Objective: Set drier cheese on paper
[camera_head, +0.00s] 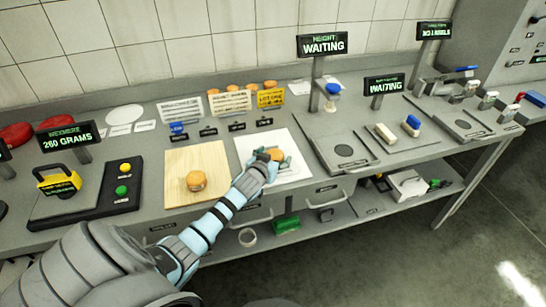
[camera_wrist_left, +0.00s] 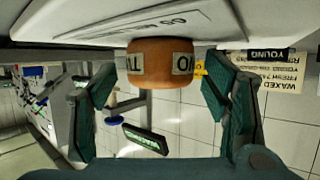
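An orange cheese wheel (camera_head: 275,154) with a pale lettered label is on the white paper (camera_head: 261,137). The wheel also shows in the left wrist view (camera_wrist_left: 160,67), upside down, with its flat face against the white sheet (camera_wrist_left: 170,22). My left gripper (camera_head: 267,158) is at this wheel; in the wrist view its green fingers (camera_wrist_left: 158,85) are spread on either side, with small gaps to the wheel. A second orange cheese wheel (camera_head: 196,181) is on the wooden board (camera_head: 184,158) to the left. My right gripper is out of view.
Small cheese wheels stand behind the label cards (camera_head: 230,102) at the back. A scale reading 260 grams (camera_head: 72,138), holding a yellow-handled weight (camera_head: 58,181), is at the left. Height and other stations with "WAITING" displays (camera_head: 323,44) stand right. A lower shelf (camera_head: 290,232) holds loose items.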

